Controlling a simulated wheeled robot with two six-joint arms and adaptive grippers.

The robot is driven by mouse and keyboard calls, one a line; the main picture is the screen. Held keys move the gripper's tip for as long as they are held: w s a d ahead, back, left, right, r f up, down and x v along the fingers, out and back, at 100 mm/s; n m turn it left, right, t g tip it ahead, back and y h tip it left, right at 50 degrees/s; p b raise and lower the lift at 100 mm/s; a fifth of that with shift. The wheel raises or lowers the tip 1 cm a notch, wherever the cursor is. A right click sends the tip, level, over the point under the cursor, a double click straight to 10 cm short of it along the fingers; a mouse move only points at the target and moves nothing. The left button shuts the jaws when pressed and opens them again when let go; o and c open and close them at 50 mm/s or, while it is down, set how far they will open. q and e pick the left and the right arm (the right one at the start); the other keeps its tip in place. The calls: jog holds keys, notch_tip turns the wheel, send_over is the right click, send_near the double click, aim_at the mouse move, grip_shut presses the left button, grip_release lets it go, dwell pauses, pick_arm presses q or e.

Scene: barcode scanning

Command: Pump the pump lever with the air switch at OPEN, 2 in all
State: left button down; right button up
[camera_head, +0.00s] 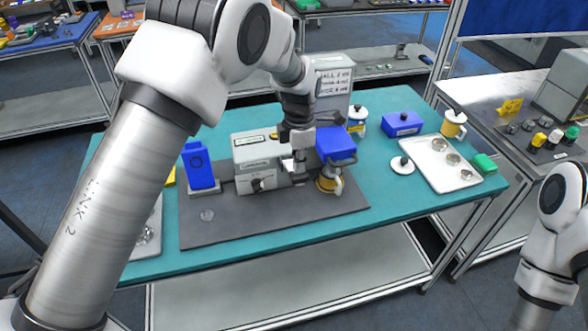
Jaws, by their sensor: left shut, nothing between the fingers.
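A light grey machine (247,156) with labels stands on the dark mat (230,225) in the middle of the table. A small dark knob (257,184) is on its front; its setting is too small to read, and I cannot tell if it is the air switch. My left gripper (294,174) is shut and empty, pointing down at the machine's right side. The gripper and wrist cover that side, so I cannot make out the pump lever or whether the fingers touch anything. My right arm shows at the lower right; its gripper is out of view.
A blue block (335,143) sits right of the gripper, above a yellow cup (327,181). A blue upright device (199,165) stands at the left. At the right are a blue box (402,124) and a white tray (436,158) with small dishes. The mat's front is mostly clear.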

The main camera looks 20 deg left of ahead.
aim_at(299, 185)
pick_arm(q)
notch_tip(299, 185, down, 8)
jog(key=b, duration=0.3)
jog(key=shift+r, duration=0.2)
notch_tip(299, 185, up, 8)
jog(key=p, duration=0.6)
jog(key=shift+r+p, duration=0.15)
jog(key=shift+p, duration=0.15)
jog(key=shift+r, duration=0.25)
jog(key=shift+r+p, duration=0.35)
jog(key=shift+r, duration=1.45)
